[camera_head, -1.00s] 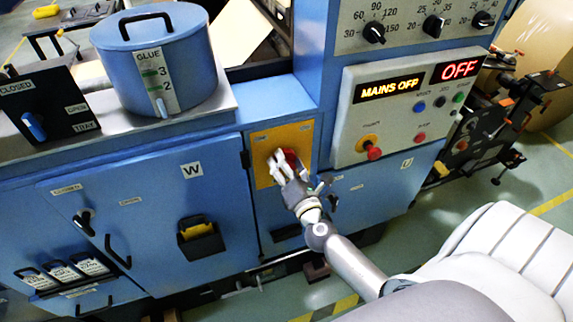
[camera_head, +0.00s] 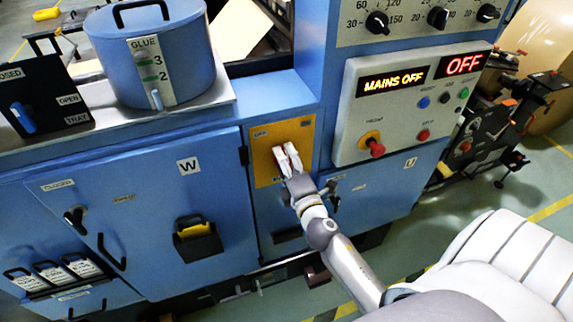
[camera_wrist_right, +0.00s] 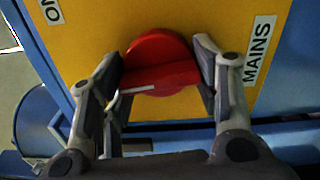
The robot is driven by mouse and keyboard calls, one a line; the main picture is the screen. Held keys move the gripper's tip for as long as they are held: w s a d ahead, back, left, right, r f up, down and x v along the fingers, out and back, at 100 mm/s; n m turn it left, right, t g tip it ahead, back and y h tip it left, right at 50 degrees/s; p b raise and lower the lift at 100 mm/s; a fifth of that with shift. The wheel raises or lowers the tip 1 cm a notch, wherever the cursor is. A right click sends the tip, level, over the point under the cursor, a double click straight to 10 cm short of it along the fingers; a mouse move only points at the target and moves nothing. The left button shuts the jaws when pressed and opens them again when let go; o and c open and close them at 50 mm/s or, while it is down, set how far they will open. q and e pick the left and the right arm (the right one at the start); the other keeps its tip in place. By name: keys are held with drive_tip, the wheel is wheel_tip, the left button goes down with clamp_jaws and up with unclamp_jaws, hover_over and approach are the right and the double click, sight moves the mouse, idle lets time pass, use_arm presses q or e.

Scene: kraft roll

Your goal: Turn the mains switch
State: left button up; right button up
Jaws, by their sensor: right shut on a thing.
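The mains switch is a red round knob (camera_wrist_right: 158,50) with a raised grip bar, on a yellow plate (camera_head: 262,137) on the blue machine. My right gripper (camera_head: 287,153) reaches this plate and hides the knob in the head view. In the right wrist view its two fingers are shut on the red knob, one on each side of the bar. My left gripper is not in view.
The grey control panel (camera_head: 343,145) right of the plate has lit displays reading "MAINS OFF" (camera_head: 393,80) and "OFF" (camera_head: 463,64). A red knob (camera_head: 376,148) sticks out below them. A blue glue pot (camera_head: 110,55) stands at the upper left.

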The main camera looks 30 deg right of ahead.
drive_tip(key=m, duration=0.4)
drive_tip(key=shift+m, duration=0.4)
drive_tip(key=m, duration=0.5)
drive_tip(key=shift+m, duration=0.3)
drive_tip(key=o, duration=1)
drive_tip(key=shift+r, duration=0.1)
drive_tip(key=shift+v, duration=3.8)
drive_tip(key=shift+d, duration=0.1)
